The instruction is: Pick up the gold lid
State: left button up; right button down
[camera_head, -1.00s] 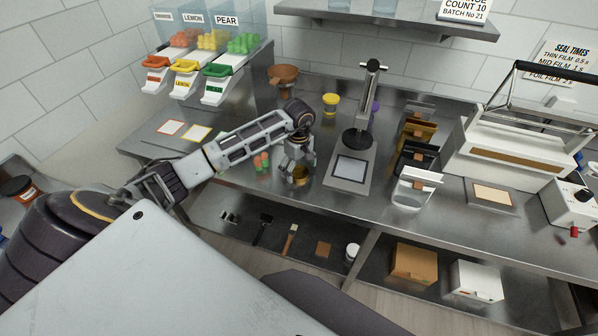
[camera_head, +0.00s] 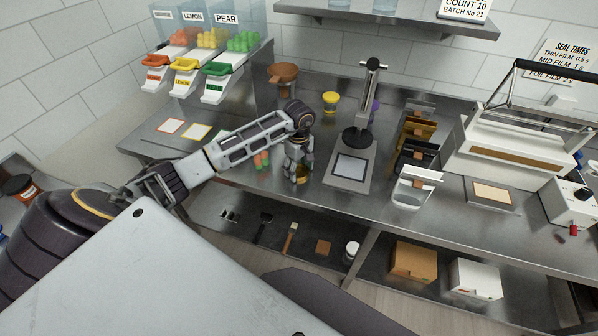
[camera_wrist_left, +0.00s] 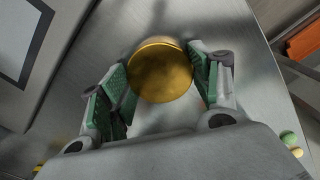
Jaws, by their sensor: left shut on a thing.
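The gold lid (camera_wrist_left: 161,72) is a round gold disc, seen face-on between the green-padded fingers in the left wrist view. In the head view it shows as a small gold patch (camera_head: 301,179) at the fingertips, near the front edge of the steel counter. My left gripper (camera_head: 299,172) points down and is shut on the gold lid; it also shows in the left wrist view (camera_wrist_left: 160,80). The fingers hide part of the lid in the head view. I cannot tell whether the lid is clear of the counter. My right gripper is not in view.
Coloured gummies (camera_head: 261,160) stand just left of the gripper. A press with a square plate (camera_head: 350,167) stands to the right, then a row of bag holders (camera_head: 414,188). A yellow-lidded jar (camera_head: 330,102) is behind. A lower shelf (camera_head: 330,268) lies beneath the counter.

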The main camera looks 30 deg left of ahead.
aim_at(299, 170)
pick_arm(q)
jog(key=shift+r, duration=0.15)
jog(key=shift+r, duration=0.2)
notch_tip(299, 170, up, 8)
jog(key=shift+f+b, duration=0.1)
jog(key=shift+b, duration=0.75)
jog(key=shift+r, duration=0.75)
jog(key=shift+o, duration=0.9)
jog(key=c, duration=0.9)
